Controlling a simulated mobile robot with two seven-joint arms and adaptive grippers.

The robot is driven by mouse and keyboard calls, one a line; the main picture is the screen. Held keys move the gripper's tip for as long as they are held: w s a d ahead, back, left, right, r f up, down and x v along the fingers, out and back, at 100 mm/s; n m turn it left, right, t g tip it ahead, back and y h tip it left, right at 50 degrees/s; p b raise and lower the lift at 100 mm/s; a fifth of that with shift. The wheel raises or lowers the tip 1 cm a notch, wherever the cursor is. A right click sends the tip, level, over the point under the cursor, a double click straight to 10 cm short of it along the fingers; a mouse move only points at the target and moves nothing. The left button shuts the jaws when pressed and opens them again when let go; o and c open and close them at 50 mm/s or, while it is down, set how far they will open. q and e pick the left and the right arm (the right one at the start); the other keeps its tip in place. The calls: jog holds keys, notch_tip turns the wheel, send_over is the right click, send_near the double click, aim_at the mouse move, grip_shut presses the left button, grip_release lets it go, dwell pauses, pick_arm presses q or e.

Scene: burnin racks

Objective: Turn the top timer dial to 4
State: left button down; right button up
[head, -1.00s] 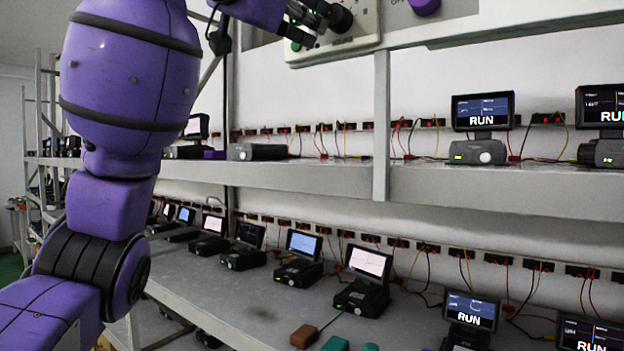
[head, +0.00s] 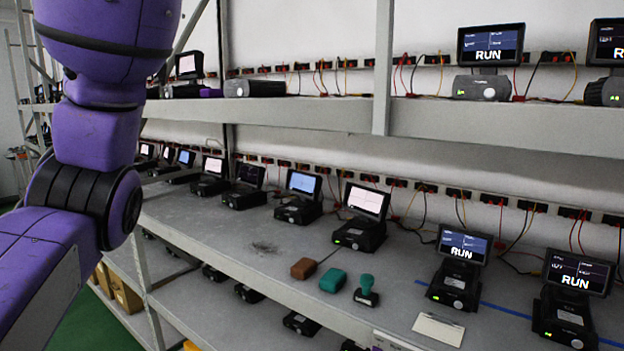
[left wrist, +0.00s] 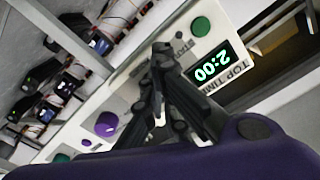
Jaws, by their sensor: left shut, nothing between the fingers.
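The top timer panel is a pale plate (left wrist: 125,88) that runs tilted across the left wrist view. Its green display (left wrist: 211,69) reads 2:00, beside the partly covered words "TOP TIM". A green button (left wrist: 200,26) is at the panel's upper end. A purple dial (left wrist: 107,124) is further down the panel; I cannot tell its setting or whether it is the timer dial. My left gripper (left wrist: 162,48) is shut and empty in front of the panel, hiding part of it. I cannot tell whether it touches the panel. The head view now shows only my left arm, not the panel.
Racks hold several testers with screens on an upper shelf (head: 290,112) and a lower shelf (head: 235,232). Two testers read RUN on the lower shelf. A brown block (head: 304,268), a green block (head: 333,280), a green-handled stamp (head: 366,290) and a card (head: 438,328) lie there.

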pick_arm(q)
jog(key=v, duration=0.5)
jog(key=shift+a+f, duration=0.2)
jog(key=shift+a, duration=0.1)
pick_arm(e)
jog(key=shift+w+f, duration=0.1)
